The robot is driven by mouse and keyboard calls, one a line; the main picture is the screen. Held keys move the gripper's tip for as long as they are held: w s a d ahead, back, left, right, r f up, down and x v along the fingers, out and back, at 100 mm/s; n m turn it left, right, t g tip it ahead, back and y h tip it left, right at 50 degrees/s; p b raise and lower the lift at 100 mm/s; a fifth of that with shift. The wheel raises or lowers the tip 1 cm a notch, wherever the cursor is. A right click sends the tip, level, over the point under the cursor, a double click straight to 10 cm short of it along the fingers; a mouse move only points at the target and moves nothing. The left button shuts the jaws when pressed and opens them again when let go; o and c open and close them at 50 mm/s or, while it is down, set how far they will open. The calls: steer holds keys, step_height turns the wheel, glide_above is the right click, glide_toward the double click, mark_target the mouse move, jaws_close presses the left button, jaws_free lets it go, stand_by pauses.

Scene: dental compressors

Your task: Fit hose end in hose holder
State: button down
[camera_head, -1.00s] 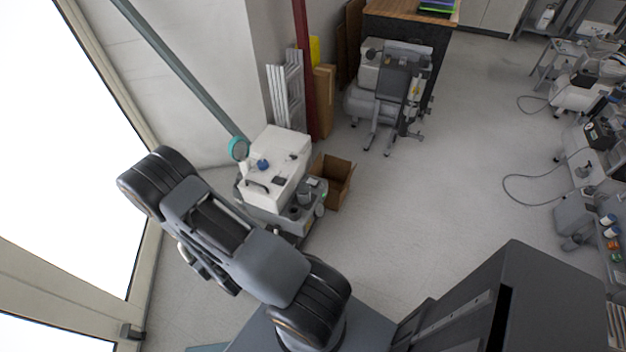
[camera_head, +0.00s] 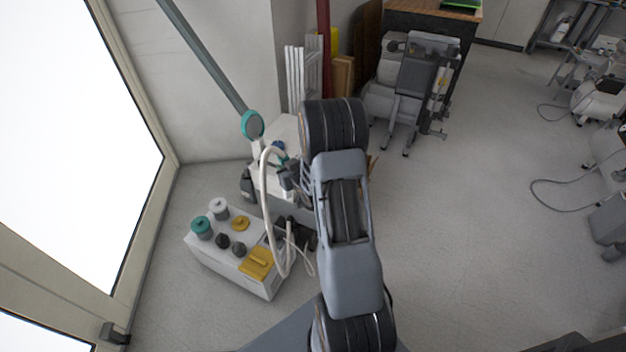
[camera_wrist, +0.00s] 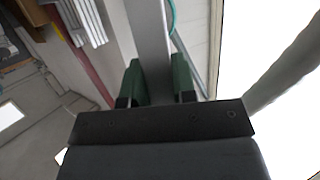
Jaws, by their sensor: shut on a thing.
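A pale hose (camera_head: 266,200) arcs up in the head view and bends over at its top toward my gripper (camera_head: 285,163). My gripper is shut on the hose near its upper end, beside the white machine; my wrist partly hides the hose end. In the wrist view, the green fingers of my gripper (camera_wrist: 158,82) stand on both sides of a pale grey length that I take for the hose. A teal ring (camera_head: 252,125), possibly the hose holder, is at the lower end of a grey-green pole, up and left of my gripper and apart from it.
A white box unit (camera_head: 230,270) with knobs and yellow parts stands on the floor at left. The white machine (camera_head: 285,130) is behind my gripper, against the wall corner. A grey compressor (camera_head: 410,90) stands farther back.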

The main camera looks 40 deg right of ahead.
steer(key=d+f+m+h+b, duration=0.1)
steer(key=d+f+b, duration=0.5)
steer(key=d+b, duration=0.3)
steer(key=shift+s+d, duration=0.25)
steer(key=shift+d, duration=0.4)
steer(key=shift+s+f+b, duration=0.1)
steer(key=shift+f+b, duration=0.05)
steer(key=shift+b, duration=0.15)
stand_by(0.3)
steer(key=shift+f+b, duration=1.35)
steer(key=shift+f, duration=0.5)
